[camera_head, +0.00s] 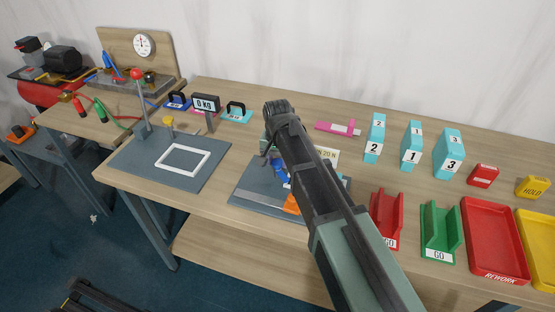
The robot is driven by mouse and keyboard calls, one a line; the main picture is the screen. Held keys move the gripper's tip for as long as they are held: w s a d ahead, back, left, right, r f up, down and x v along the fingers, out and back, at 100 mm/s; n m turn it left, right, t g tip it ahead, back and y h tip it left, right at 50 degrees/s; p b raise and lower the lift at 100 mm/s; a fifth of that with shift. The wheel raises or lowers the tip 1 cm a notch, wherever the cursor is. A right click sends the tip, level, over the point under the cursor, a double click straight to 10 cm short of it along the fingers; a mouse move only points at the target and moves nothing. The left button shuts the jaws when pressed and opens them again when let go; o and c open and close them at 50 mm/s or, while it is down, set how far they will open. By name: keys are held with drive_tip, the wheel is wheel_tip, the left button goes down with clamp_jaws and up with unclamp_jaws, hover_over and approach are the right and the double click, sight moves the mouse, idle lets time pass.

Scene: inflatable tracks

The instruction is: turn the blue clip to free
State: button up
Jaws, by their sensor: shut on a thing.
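The blue clip (279,170) shows in part on a dark grey plate (256,196) at the middle of the bench. My gripper (271,155) points down at it and is shut on it; the fingertips are small and mostly hidden by my arm. My arm crosses the picture from the lower right and covers much of the plate. An orange part (291,205) shows at the arm's left edge. I cannot tell which way the clip is turned.
A sign reading 20 N (327,155) stands behind my arm. Left is a grey board (140,165) with a red-knobbed lever. Right are numbered blue blocks (411,147), red (386,217) and green (440,233) holders and a red REWORK tray (494,275).

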sight(278, 162)
drive_tip(key=m, duration=0.5)
drive_tip(key=shift+m, duration=2.5)
drive_tip(key=o, duration=0.9)
wheel_tip(278, 162, up, 11)
drive_tip(key=p, duration=1.1)
drive_tip(key=shift+f, duration=0.1)
